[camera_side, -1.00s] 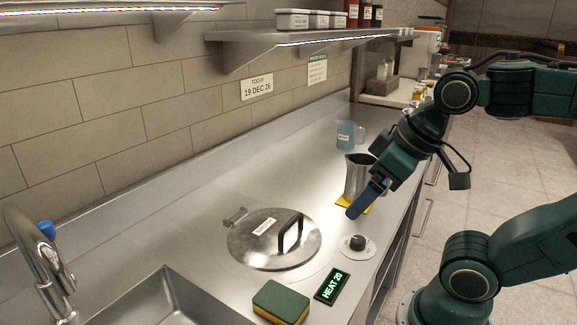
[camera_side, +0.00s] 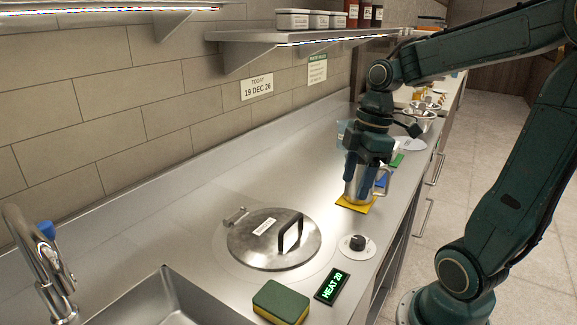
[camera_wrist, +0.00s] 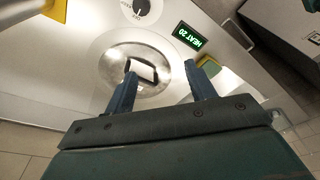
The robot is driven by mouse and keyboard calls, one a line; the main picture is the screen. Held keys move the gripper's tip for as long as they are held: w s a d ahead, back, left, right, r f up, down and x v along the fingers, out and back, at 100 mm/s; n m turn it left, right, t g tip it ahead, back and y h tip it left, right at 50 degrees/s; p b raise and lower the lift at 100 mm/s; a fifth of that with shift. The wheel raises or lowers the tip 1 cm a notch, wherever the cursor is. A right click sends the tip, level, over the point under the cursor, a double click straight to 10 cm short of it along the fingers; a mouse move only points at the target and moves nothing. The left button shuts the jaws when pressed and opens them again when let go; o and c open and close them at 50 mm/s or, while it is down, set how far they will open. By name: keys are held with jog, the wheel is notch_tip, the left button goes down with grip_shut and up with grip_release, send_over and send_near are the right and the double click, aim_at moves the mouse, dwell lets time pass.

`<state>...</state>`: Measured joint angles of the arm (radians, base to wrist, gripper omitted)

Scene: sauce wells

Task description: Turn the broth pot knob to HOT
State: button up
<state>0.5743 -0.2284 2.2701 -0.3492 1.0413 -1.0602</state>
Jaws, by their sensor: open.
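The black knob (camera_side: 358,242) sits on a round white dial plate at the counter's front edge, right of the lidded broth pot (camera_side: 247,253). The knob also shows at the top of the wrist view (camera_wrist: 141,6); its dial lettering is too small to read surely. The green display (camera_side: 332,286) reads HEAT 20. My gripper (camera_side: 367,178) points down beside the metal jug, behind and above the knob, not touching it. In the wrist view my gripper (camera_wrist: 160,72) is open, its blue fingers apart with nothing held between them.
The metal jug (camera_side: 362,190) stands on a yellow mat (camera_side: 352,205), partly hidden by my gripper. A green and yellow sponge (camera_side: 281,300) lies left of the display. A sink (camera_side: 165,300) is at front left. The counter behind the pot is clear.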

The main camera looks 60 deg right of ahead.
aim_at(358, 239)
jog(key=d+f+n+y, duration=0.1)
jog(key=d+f+n, duration=0.1)
jog(key=d, duration=0.3)
jog(key=s+d+f+n+g+y, duration=0.1)
jog(key=d+f+n+y, duration=0.1)
jog(key=d+n, duration=0.2)
jog(key=shift+s+d+f+n, duration=0.15)
jog(key=shift+d+f+n, duration=0.15)
jog(key=shift+d, duration=0.2)
jog(key=shift+f, duration=0.1)
jog(key=x, duration=1.3)
jog(key=shift+a+f, duration=0.2)
jog(key=shift+f, duration=0.1)
jog(key=shift+c, duration=0.4)
jog(key=c, duration=0.9)
